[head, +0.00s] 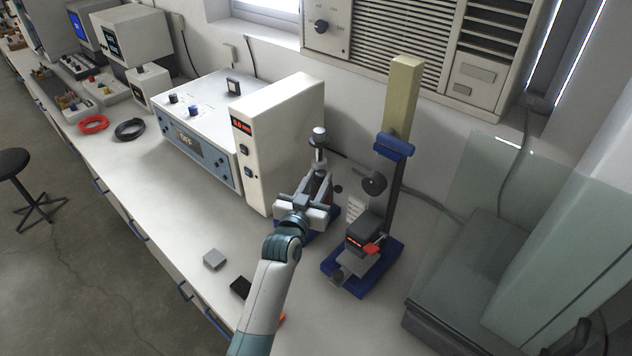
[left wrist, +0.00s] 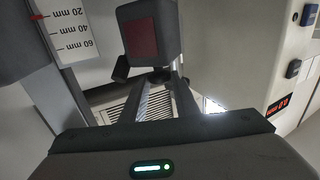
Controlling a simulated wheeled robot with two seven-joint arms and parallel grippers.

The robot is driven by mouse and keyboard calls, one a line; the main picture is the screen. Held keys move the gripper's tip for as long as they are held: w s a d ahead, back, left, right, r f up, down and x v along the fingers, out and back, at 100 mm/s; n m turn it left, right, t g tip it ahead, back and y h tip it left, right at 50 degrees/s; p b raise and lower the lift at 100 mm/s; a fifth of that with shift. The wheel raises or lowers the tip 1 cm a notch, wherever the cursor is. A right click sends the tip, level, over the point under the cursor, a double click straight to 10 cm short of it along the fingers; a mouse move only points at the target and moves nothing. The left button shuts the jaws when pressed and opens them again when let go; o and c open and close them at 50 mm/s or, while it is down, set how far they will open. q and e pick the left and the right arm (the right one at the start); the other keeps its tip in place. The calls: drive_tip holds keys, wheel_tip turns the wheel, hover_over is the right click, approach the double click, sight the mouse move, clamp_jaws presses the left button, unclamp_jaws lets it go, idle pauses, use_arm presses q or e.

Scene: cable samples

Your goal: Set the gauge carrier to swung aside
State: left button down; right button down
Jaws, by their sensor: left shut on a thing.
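A small upright stand with a round knob (head: 319,133) on top and a blue base (head: 309,238) stands beside the white tower. My left gripper (head: 321,183) is at this stand and hides much of it. In the left wrist view, a grey gauge body with a dark red panel (left wrist: 140,38) sits just past the fingertips (left wrist: 158,77). The fingers are shut on a small dark part under it, which I take for the gauge carrier. Its swing angle is hard to tell. My right gripper is not in view.
Close on the right stands a blue-based column stand (head: 396,185) with a dark display box (head: 369,231). The white tower (head: 280,140) is close on the left. A grey block (head: 214,259) and a black block (head: 240,287) lie near the bench's front edge.

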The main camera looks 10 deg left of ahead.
use_arm(q)
drive_tip(key=shift+d, duration=0.1)
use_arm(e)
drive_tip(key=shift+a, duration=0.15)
use_arm(q)
drive_tip(key=c, duration=1.4)
unclamp_jaws()
drive_tip(key=shift+c, duration=0.2)
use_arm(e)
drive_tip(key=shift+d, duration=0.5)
use_arm(q)
drive_tip(key=shift+s+f+b, duration=0.1)
drive_tip(key=shift+s+b, duration=0.2)
drive_tip(key=shift+s, duration=0.5)
drive_tip(key=s+a+b, duration=0.1)
drive_tip(key=s+b, duration=0.3)
drive_tip(key=s, duration=1.1)
drive_tip(key=shift+s+a, duration=0.25)
drive_tip(key=shift+s, duration=0.05)
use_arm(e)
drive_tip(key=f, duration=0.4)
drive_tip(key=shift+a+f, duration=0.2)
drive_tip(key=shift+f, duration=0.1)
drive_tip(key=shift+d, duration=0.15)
